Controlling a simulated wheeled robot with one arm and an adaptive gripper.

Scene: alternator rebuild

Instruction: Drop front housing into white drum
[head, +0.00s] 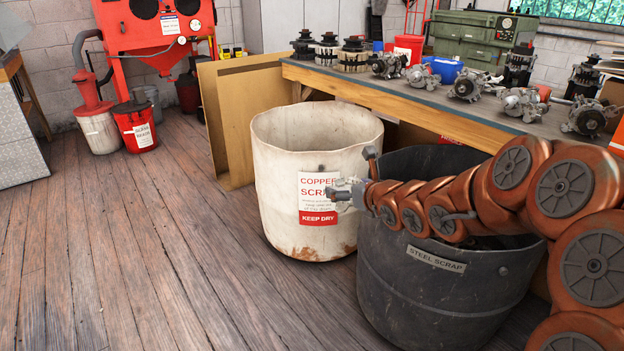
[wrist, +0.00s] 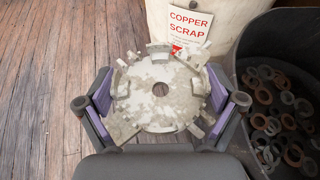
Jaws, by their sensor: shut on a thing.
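The front housing (wrist: 150,100) is a pale, mottled metal disc with a centre hole and lugs around its rim. My gripper (wrist: 160,98) is shut on it, with purple-padded fingers at its left and right sides. In the head view the housing (head: 345,192) shows small at the end of my arm, in front of the white drum's label. The white drum (head: 280,190) is open-topped, rust-stained and labelled COPPER SCRAP, KEEP DRY. It also shows at the top of the wrist view (wrist: 160,25). The housing is outside the drum, below its rim level in the picture.
A dark drum (head: 400,290) labelled STEEL SCRAP stands right of the white drum, under my arm; rings lie inside it (wrist: 270,130). A workbench (head: 400,108) with several alternator parts stands behind. Cardboard (head: 228,130) leans behind the white drum. The wooden floor at left is clear.

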